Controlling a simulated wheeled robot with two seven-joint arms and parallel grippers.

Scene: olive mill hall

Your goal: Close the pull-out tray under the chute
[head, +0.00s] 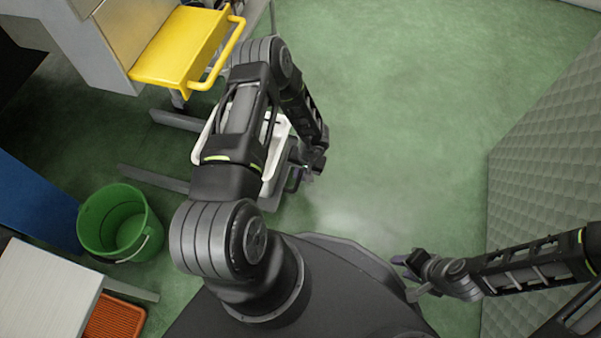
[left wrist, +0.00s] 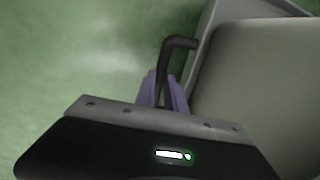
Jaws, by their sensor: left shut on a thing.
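The pull-out tray (head: 274,160) is pale with a grey rim, and my left arm covers most of it in the head view. In the left wrist view the tray (left wrist: 262,80) fills the right side, with a dark bent bar handle (left wrist: 180,42) at its edge. My left gripper (left wrist: 163,88) has its purple fingers shut on this handle. In the head view the left gripper (head: 294,181) is at the tray's near right end, partly hidden by my wrist. My right gripper (head: 405,272) is low at the right, away from the tray, too small to tell its opening.
A yellow panel with a bar handle (head: 181,46) juts from the grey machine (head: 110,45) at upper left. A green bucket (head: 118,222) stands left, near an orange crate (head: 115,318). Green floor lies open in the middle; a padded grey wall (head: 550,170) bounds the right.

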